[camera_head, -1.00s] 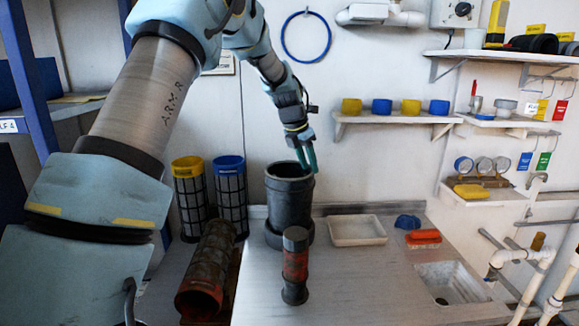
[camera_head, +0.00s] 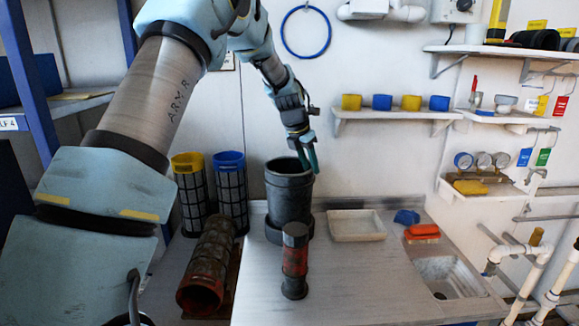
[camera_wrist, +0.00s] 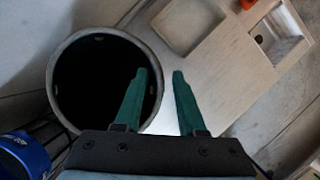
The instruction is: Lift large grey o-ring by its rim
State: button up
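A dark round vessel (camera_head: 289,200) stands upright on the bench, and its open mouth also shows in the wrist view (camera_wrist: 100,85). A grey ring-shaped rim (camera_wrist: 62,62) circles this mouth. I cannot tell whether this is the large grey o-ring or the vessel's own edge. My gripper (camera_wrist: 159,74) is open, with two green fingers. In the wrist view the left finger overlaps the dark opening and the right finger lies outside it, with the rim's right side between them. In the head view the fingertips (camera_head: 309,165) are at the vessel's right rim. Contact cannot be told.
A red-banded cylinder (camera_head: 295,262) stands in front of the vessel. A shallow tray (camera_head: 357,226) lies to its right, then a sink (camera_head: 440,270). Black mesh cylinders (camera_head: 231,200) stand left. A blue ring (camera_head: 284,40) hangs on the wall. The bench's front right is clear.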

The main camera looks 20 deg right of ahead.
grip_shut()
dwell(0.6)
